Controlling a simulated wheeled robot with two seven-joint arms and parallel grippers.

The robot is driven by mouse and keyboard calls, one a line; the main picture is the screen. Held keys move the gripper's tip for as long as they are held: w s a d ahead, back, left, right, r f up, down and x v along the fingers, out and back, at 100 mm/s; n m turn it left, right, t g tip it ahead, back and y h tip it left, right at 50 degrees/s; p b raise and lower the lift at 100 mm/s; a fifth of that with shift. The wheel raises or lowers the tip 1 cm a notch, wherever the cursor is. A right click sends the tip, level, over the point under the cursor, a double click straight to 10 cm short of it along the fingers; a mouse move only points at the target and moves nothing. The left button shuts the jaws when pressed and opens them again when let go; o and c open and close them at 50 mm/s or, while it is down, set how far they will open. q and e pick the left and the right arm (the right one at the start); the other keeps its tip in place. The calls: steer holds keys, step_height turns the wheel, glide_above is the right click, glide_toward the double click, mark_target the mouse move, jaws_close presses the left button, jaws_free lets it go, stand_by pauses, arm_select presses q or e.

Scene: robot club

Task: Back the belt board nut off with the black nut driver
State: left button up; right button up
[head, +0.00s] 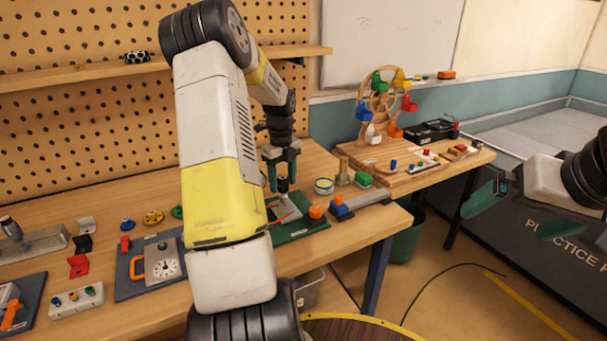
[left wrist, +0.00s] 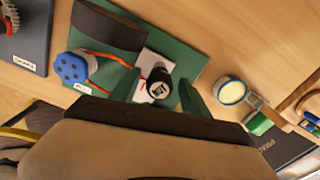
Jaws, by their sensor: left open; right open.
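The green board (head: 305,229) lies on the bench, partly hidden behind my left arm; its green base (left wrist: 188,48) also shows in the left wrist view, with orange cords and a pale plate. A black upright piece, apparently the nut driver (left wrist: 158,84), stands over the plate, its end toward the camera. My left gripper (head: 282,186) points down over the board, open, with its fingers on either side of the black piece. I cannot tell whether they touch it. The nut is not distinguishable. My right gripper (head: 524,211) is open and empty, away at the right.
A toy wheel (head: 383,100) stands on the side table.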

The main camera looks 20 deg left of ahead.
arm_select(q)
steer(key=shift+c, duration=0.4)
jaws_close()
steer(key=n, duration=1.2)
steer(key=shift+n, duration=0.4)
steer(key=shift+o, duration=0.4)
jaws_free()
